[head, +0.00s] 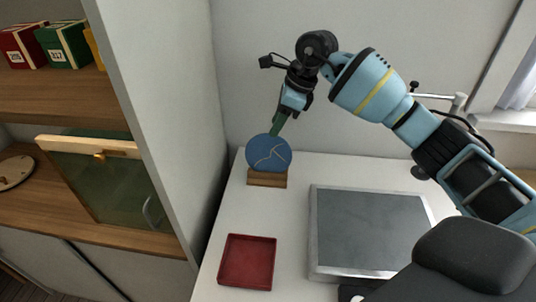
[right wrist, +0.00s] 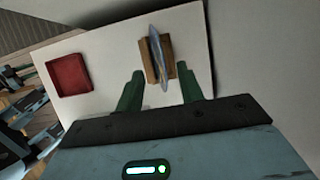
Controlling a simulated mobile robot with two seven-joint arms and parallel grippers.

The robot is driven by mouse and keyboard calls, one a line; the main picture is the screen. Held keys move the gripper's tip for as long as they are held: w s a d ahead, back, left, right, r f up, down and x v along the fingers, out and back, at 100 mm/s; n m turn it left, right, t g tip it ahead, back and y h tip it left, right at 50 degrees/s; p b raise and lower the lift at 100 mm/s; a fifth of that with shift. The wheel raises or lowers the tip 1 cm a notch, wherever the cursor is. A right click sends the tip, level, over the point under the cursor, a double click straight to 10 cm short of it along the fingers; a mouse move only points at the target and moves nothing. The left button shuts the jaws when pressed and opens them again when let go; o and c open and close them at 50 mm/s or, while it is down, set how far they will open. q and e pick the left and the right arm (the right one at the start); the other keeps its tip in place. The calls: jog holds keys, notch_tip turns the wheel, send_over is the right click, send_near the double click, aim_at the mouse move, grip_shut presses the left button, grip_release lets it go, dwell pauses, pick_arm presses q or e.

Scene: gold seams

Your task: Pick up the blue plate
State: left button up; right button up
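The blue plate (head: 268,153) has pale branching seams and stands on edge in a small wooden stand (head: 267,179) at the back left of the white table. In the right wrist view the plate (right wrist: 157,55) shows edge-on in the stand (right wrist: 146,63). My right gripper (head: 276,126) is just above the plate's top edge. Its green fingers (right wrist: 160,71) are open, one on each side of the plate's line, with a gap to each side. Whether a finger touches the plate cannot be told. My left gripper is not in view.
A red tray (head: 247,262) lies at the table's front left. A large grey-topped slab with a pale frame (head: 314,245) takes up the right of the table. A shelf unit with a tall side panel (head: 165,100) stands close on the left. Bare table lies between stand and tray.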

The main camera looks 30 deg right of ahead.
aim_at(269, 137)
jog(key=shift+x, duration=2.75)
jog(key=shift+w+r, duration=0.1)
jog(key=shift+w, duration=0.05)
grip_shut()
